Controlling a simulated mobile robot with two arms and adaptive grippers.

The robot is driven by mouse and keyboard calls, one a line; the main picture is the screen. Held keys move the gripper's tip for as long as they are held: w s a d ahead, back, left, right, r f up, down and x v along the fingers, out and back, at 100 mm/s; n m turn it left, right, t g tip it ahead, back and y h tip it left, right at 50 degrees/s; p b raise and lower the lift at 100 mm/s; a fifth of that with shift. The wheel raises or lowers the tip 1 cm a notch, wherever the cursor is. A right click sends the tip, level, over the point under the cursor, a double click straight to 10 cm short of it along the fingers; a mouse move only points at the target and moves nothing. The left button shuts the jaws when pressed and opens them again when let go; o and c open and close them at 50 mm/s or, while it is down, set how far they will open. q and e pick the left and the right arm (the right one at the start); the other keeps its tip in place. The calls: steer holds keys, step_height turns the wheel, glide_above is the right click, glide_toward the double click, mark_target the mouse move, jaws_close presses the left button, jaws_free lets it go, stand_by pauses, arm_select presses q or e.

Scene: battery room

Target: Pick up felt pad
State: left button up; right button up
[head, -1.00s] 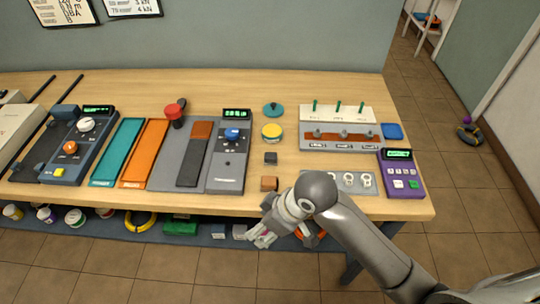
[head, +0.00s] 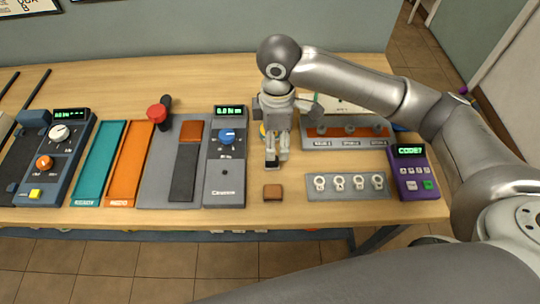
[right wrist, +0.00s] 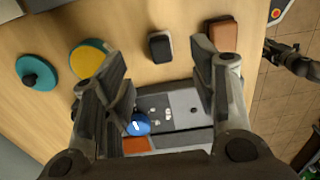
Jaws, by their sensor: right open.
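Nothing is labelled felt pad, and I cannot tell for sure which piece it is. A small dark block with a grey top (right wrist: 160,46) lies on the table, and it shows below the fingertips in the head view (head: 271,166). A brown-topped block (head: 272,192) lies nearer the front edge; it also shows in the right wrist view (right wrist: 223,34). My right gripper (head: 277,158) points down above the dark block. In the right wrist view its fingers (right wrist: 160,80) are apart, with nothing between them. A dark mechanical part (right wrist: 288,57) at the right is perhaps my left gripper.
A grey meter with a blue knob (head: 225,160) stands left of the gripper. A grey strip with several rings (head: 346,194) and a purple keypad (head: 416,180) lie to the right. A yellow disc (right wrist: 90,57) and a teal knobbed disc (right wrist: 37,72) lie behind the dark block.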

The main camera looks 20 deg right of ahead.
mark_target(276, 160)
step_height(276, 160, down, 3)
steer(key=shift+s+r, duration=0.1)
steer(key=shift+r, duration=0.1)
steer(key=shift+f, duration=0.3)
step_height(276, 160, down, 4)
steer(key=shift+a+f+p, duration=0.1)
steer(key=shift+a+p, duration=0.05)
steer(key=shift+p, duration=0.4)
steer(key=shift+w+f, duration=0.2)
steer(key=shift+f, duration=0.4)
steer(key=shift+c, duration=0.7)
arm_select(q)
steer(key=shift+s+a+r, duration=0.1)
steer(key=shift+s+r, duration=0.5)
steer(key=shift+s, duration=0.05)
arm_select(e)
steer(key=c, duration=0.7)
